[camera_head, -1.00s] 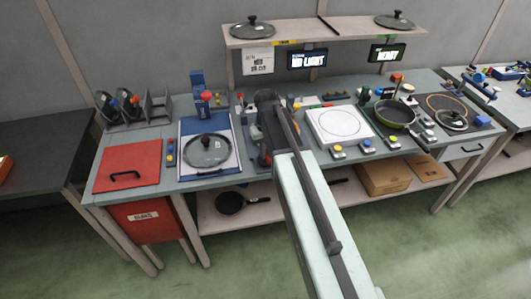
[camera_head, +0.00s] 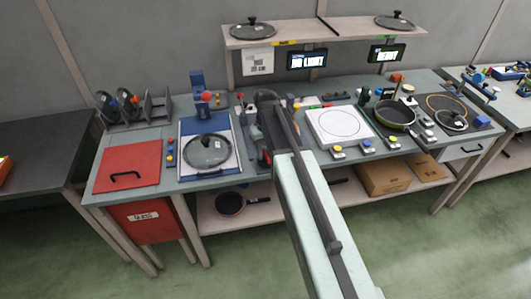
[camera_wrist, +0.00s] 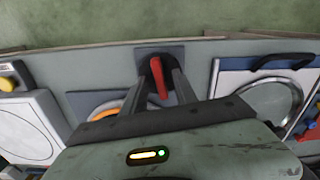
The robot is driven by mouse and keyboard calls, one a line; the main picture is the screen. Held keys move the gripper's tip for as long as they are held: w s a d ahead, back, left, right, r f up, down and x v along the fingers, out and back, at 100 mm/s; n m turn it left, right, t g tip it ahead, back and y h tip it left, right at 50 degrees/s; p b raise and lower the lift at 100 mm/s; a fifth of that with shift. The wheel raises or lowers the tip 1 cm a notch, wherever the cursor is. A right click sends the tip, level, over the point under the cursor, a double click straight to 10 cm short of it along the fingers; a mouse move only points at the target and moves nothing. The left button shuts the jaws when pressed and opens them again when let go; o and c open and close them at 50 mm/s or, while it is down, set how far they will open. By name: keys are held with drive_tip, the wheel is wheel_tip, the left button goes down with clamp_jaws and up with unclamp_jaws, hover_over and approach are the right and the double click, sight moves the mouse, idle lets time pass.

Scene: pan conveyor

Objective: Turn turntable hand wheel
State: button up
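A red handle (camera_wrist: 157,78) on a dark round base sits on a grey plate (camera_wrist: 178,52) at the bench's front edge in the wrist view; I cannot tell for sure that it is the hand wheel. My gripper (camera_wrist: 160,82) has its two fingers apart, one on each side of the red handle, with gaps showing. The white square plate with a drawn circle, seemingly the turntable (camera_head: 338,126), lies right of my arm in the head view. It also shows at the left of the wrist view (camera_wrist: 22,118). My arm hides much of the handle's area in the head view.
A blue-framed tray (camera_head: 182,172) with a glass lid (camera_head: 207,150) lies left of my arm, beside a red panel (camera_head: 128,165). A green pan (camera_head: 395,114) stands right of the turntable. A raised shelf (camera_head: 325,33) spans the back. The floor in front is clear.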

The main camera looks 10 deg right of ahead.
sight(266, 154)
wheel_tip(266, 154, up, 8)
drive_tip(key=p, duration=0.7)
drive_tip(key=shift+f, duration=0.2)
